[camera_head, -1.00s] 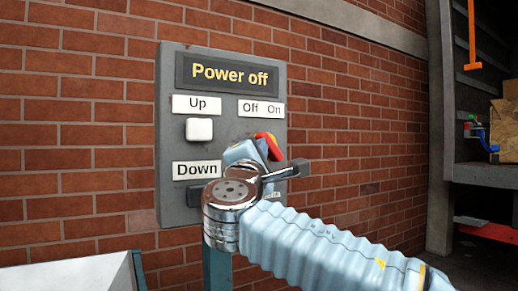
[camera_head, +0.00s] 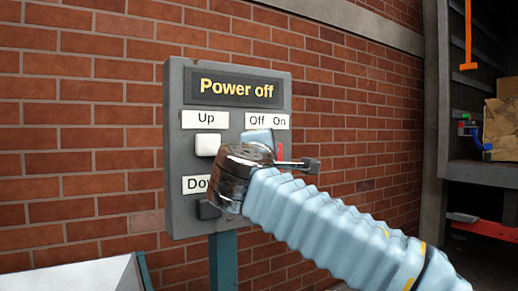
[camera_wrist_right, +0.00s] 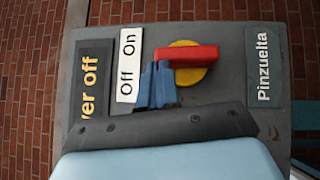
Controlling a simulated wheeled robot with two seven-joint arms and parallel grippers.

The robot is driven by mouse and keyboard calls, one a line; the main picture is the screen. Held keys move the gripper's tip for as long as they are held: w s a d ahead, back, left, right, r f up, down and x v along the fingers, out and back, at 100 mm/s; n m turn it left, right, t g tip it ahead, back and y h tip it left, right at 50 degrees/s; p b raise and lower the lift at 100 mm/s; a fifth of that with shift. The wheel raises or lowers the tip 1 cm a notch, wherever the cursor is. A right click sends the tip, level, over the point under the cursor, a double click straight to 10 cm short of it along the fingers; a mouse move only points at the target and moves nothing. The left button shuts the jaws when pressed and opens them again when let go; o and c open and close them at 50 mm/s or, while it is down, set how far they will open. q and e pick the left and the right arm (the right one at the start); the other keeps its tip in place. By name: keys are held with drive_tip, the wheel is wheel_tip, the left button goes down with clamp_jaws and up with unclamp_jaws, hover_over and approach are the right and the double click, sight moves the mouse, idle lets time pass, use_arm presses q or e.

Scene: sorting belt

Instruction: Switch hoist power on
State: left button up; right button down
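The control panel (camera_head: 184,150) stands before the brick wall, and its display (camera_head: 236,88) reads "Power off". The switch's red handle (camera_head: 281,159) shows partly behind my right arm, below the "Off On" label (camera_head: 267,121). In the right wrist view the red handle (camera_wrist_right: 190,56) lies across a round yellow base (camera_wrist_right: 188,76), in line with the panel's up-down direction. My right gripper (camera_wrist_right: 157,84) has its blue fingers close together, at the "Off" side of the handle's upper end, touching or almost touching it. In the head view the gripper (camera_head: 258,138) is mostly hidden. My left gripper is out of view.
A white button (camera_head: 207,145) sits under "Up", and a dark button (camera_head: 208,210) sits under the partly hidden "Down" label (camera_head: 195,185). A "Pinzuelta" plate (camera_wrist_right: 264,68) is lower on the panel. A shelf with a cardboard box (camera_head: 502,125) stands at right.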

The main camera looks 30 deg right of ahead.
drive_tip(key=shift+d+r+p, duration=0.5)
drive_tip(key=shift+d+r, duration=0.3)
drive_tip(key=shift+d, duration=0.15)
drive_tip(key=shift+w+d, duration=0.1)
drive_tip(key=shift+d, duration=0.15)
idle(0.5)
drive_tip(key=b+v, duration=0.1)
drive_tip(key=v, duration=1.3)
drive_tip(key=shift+b, duration=0.4)
